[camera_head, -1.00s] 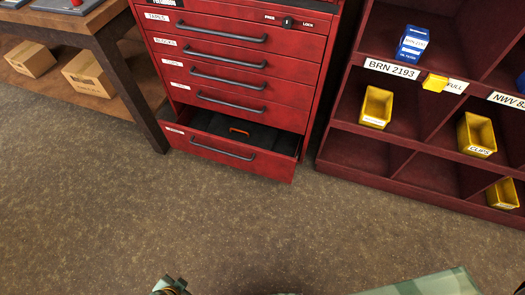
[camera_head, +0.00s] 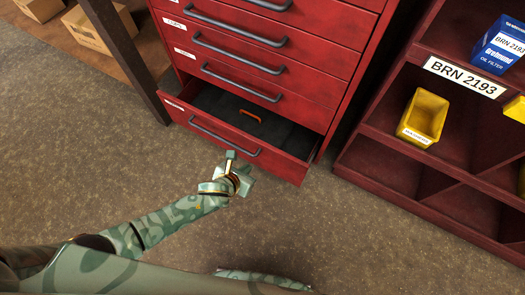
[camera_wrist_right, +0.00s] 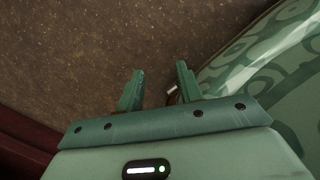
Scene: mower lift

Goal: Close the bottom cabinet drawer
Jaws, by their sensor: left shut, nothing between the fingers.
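The red cabinet's bottom drawer (camera_head: 283,165) is pulled out in the head view. Its dark inside shows an orange item (camera_head: 251,115). A grey bar handle (camera_head: 222,138) runs across its front. My left gripper (camera_head: 230,158) is shut and empty, just in front of the drawer front and below the handle. I cannot tell whether it touches the drawer. The drawers above it in the cabinet (camera_head: 300,52) are shut. My right gripper (camera_wrist_right: 157,78) is open and empty over the floor in the right wrist view.
A dark red shelf unit (camera_head: 394,160) with a yellow bin (camera_head: 423,117) and a blue oil filter box (camera_head: 498,43) stands at the right. A table leg (camera_head: 128,55) and cardboard boxes (camera_head: 97,27) are at the left. The carpet before the drawer is otherwise clear.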

